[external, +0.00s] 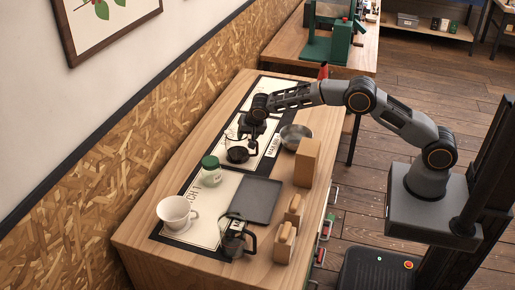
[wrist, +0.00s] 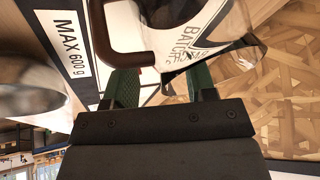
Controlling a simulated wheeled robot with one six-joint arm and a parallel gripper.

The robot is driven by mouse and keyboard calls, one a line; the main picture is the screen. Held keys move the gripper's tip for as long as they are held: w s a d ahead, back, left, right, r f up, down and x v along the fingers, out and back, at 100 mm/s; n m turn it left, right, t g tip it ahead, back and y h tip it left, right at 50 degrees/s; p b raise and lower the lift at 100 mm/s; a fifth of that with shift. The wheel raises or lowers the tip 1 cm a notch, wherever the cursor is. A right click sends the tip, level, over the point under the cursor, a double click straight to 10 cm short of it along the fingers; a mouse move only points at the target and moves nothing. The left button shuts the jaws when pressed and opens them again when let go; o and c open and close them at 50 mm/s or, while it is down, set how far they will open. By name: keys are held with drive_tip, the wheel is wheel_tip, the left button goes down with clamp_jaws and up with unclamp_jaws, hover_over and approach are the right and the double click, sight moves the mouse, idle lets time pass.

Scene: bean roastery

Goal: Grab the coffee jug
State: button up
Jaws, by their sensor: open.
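A wall runs along the left.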

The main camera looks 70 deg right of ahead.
drive_tip(key=shift+c, duration=0.3)
clamp_jaws()
drive_tip(key=shift+r, duration=0.15)
